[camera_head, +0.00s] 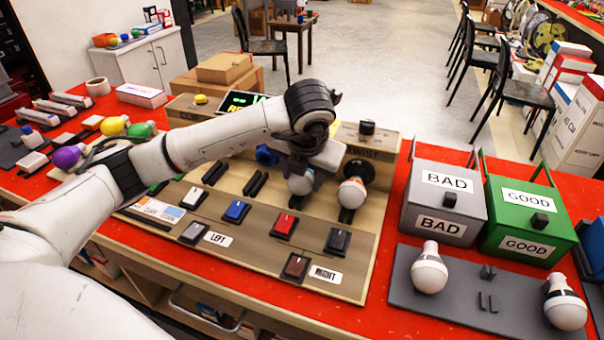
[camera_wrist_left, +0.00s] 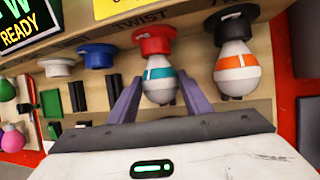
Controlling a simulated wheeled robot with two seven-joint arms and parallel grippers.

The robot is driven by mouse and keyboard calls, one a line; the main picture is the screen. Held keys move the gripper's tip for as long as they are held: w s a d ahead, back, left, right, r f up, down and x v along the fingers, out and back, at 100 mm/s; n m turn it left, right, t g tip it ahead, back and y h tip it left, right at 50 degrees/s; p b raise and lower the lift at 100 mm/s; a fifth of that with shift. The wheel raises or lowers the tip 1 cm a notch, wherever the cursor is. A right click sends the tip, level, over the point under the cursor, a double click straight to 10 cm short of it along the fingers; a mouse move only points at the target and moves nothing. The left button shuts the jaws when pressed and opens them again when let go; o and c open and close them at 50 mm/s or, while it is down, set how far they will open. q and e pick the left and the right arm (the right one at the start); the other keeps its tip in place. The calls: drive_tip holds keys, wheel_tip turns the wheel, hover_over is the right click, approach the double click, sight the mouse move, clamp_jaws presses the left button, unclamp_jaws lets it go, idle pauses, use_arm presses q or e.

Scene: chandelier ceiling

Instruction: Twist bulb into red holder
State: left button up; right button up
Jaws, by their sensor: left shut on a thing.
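The red holder (camera_wrist_left: 153,38) hangs from the board's upper ledge in the left wrist view. A white bulb with a teal band (camera_wrist_left: 159,88) sits right under it, its top at the holder's mouth. My left gripper (camera_wrist_left: 158,96) has a finger on each side of this bulb and is shut on it. In the head view my left gripper (camera_head: 311,168) covers the red holder, and only the lower part of the bulb (camera_head: 301,185) shows. How deep the bulb sits in the holder cannot be told. My right gripper is not in view.
A bulb with an orange band (camera_wrist_left: 237,72) sits in the black holder (camera_wrist_left: 230,25) to the right. A blue holder (camera_wrist_left: 97,54) is to the left. The grey BAD box (camera_head: 440,205), green GOOD box (camera_head: 525,222) and a grey tray with bulbs (camera_head: 470,310) stand right of the board.

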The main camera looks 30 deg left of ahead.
use_arm(q)
drive_tip(key=shift+d, duration=0.1)
idle(0.3)
drive_tip(key=shift+d+y, duration=0.1)
drive_tip(key=shift+y, duration=0.9)
drive_tip(key=shift+f, duration=0.1)
drive_tip(key=o, duration=1.1)
drive_tip(key=shift+m+y, duration=0.3)
